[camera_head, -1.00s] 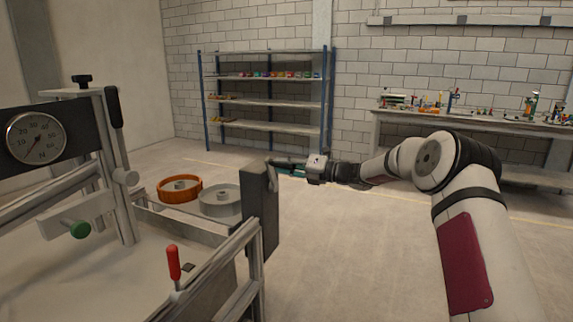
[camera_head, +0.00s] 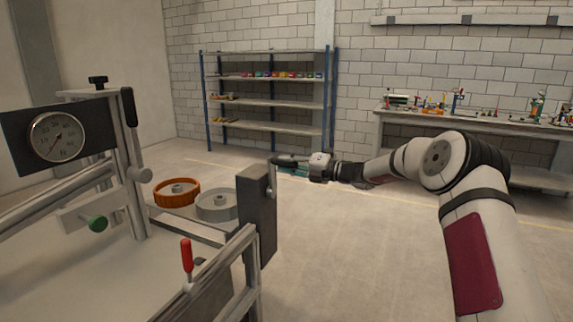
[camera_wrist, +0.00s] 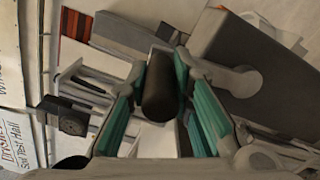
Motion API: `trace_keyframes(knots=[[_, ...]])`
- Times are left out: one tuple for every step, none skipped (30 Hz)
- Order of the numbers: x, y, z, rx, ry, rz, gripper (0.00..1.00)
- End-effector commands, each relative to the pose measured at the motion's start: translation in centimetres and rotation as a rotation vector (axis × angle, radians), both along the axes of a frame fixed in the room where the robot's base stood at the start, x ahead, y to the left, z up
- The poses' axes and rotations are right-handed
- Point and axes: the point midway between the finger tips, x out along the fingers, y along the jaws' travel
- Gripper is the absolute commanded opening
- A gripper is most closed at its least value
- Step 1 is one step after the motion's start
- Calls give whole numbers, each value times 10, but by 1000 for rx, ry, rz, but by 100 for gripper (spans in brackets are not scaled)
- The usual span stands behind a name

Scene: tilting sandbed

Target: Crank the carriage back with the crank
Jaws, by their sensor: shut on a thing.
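The carriage (camera_head: 130,165) is a grey upright frame at the left of the head view, with a round gauge (camera_head: 56,136) and a green knob (camera_head: 97,223). The crank (camera_head: 271,176) sits on the right face of a dark box (camera_head: 254,215) at the end of the bed. My gripper (camera_head: 287,164) reaches it from the right. In the wrist view, my gripper's teal fingers (camera_wrist: 160,100) are shut around the crank's dark cylindrical handle (camera_wrist: 159,88). The grey crank arm (camera_wrist: 232,78) shows beside it. In the head view the fingers partly hide the handle.
A red-handled lever (camera_head: 187,256) stands at the near side. A shelf (camera_head: 268,102) and a bench (camera_head: 450,121) stand along the back wall. Open floor lies between.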

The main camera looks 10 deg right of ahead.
Motion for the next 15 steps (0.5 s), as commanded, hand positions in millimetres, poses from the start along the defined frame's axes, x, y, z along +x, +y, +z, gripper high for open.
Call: trace_keyframes(knots=[[1,-3,2,-1,-5,-8,0],[1,-3,2,-1,-5,-8,0],[1,-3,2,-1,-5,-8,23],[1,-3,2,0,-4,-8,30],[1,-3,2,0,-4,-7,36],[1,-3,2,0,-4,-7,41],[1,-2,2,0,-2,-6,41],[1,-2,1,0,-2,-5,41],[1,-2,1,0,-2,-5,41],[1,-2,1,-1,-2,-4,41],[1,-2,1,0,-1,-4,41],[1,-1,1,0,-1,-3,41],[1,-1,1,0,-1,-3,41],[0,-1,1,0,-1,-3,41],[0,-2,0,0,-1,-3,41]])
